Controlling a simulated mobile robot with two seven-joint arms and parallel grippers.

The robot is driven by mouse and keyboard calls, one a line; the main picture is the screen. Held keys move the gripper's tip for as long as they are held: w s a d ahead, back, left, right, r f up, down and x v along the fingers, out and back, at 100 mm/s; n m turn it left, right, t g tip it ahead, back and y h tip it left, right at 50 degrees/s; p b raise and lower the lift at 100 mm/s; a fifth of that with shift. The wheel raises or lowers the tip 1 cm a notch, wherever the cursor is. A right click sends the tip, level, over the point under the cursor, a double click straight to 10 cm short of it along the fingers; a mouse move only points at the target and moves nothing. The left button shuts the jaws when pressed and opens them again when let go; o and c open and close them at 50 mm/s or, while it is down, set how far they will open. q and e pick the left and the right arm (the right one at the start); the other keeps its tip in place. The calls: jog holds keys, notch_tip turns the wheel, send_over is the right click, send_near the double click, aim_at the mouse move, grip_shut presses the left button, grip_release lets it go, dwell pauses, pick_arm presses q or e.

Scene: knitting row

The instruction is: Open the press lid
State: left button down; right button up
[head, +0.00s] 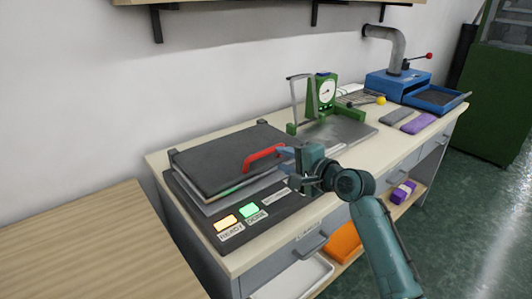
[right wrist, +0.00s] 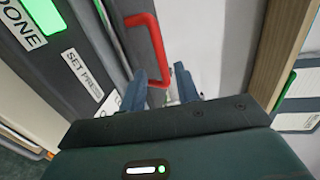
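The press has a dark flat lid (head: 225,158) that lies down over its base (head: 262,218), with a thin light layer showing at the front edge. A red handle (head: 263,157) is fixed at the lid's front right; it also shows in the right wrist view (right wrist: 154,45). My right gripper (head: 287,160) is at the right end of the handle. In the right wrist view its two blue fingers (right wrist: 160,90) stand apart, with the handle's near end at the gap between them. I cannot tell whether they touch it. My left gripper is out of view.
Lit READY (head: 226,223) and DONE (head: 250,210) buttons sit on the press front. A green gauge device (head: 325,92) stands behind to the right. A blue machine (head: 398,84) is at the bench's far end. A wooden table (head: 90,245) is at left.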

aim_at(267, 153)
jog(key=x, duration=0.8)
jog(key=shift+w+b, duration=0.15)
jog(key=shift+b, duration=0.2)
grip_shut()
